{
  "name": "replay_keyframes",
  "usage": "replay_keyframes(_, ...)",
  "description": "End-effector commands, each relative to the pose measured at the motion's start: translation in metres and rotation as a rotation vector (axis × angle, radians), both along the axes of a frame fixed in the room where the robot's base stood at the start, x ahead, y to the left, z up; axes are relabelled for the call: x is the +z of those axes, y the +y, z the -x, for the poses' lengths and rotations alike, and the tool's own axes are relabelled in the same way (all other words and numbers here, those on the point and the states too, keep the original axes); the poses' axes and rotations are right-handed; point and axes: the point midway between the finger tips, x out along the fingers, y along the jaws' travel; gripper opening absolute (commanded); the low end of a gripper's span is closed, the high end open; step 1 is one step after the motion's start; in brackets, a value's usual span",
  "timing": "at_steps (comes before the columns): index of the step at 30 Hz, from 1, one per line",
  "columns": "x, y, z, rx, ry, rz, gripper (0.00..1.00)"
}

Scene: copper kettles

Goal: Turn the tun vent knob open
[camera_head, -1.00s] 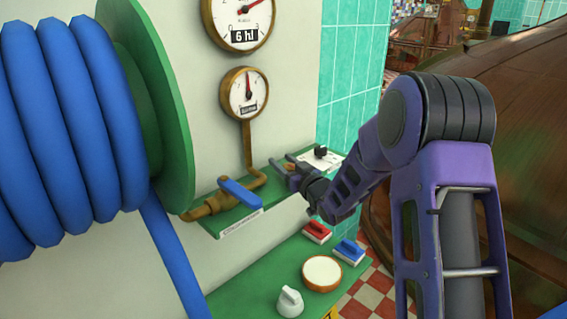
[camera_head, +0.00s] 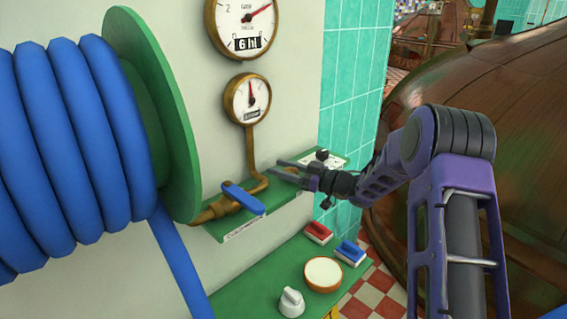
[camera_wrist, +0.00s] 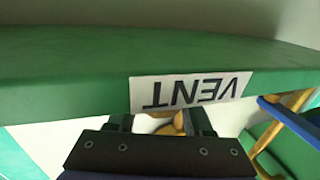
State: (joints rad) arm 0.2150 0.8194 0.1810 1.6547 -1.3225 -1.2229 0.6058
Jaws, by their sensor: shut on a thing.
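My gripper (camera_head: 282,169) reaches in from the right over the green wall shelf, its fingers pointing left. In the wrist view, its two dark fingers (camera_wrist: 158,123) stand apart, shut on a small brass-coloured piece (camera_wrist: 178,122) that appears to be the vent knob. Most of this knob is hidden by the fingers and the gripper body, so its angle cannot be read. A white VENT label (camera_wrist: 190,91) is upside down on the green shelf edge in the wrist view, just beyond the fingers.
A blue lever valve (camera_head: 243,198) on a brass pipe is left of my gripper. A black knob (camera_head: 322,155) on a white plate is close behind it. Gauges (camera_head: 247,98) hang above. The lower green shelf (camera_head: 240,290) carries several controls. A blue hose reel (camera_head: 85,135) fills the left.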

Motion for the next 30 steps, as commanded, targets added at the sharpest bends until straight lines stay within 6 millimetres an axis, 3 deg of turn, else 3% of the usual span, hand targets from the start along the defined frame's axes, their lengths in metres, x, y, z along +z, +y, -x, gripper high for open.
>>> replay_keyframes(15,-0.001,0.003,0.010,0.400,0.000,0.001,0.00)
replay_keyframes(30,0.000,0.004,0.014,0.515,-0.001,-0.001,0.00)
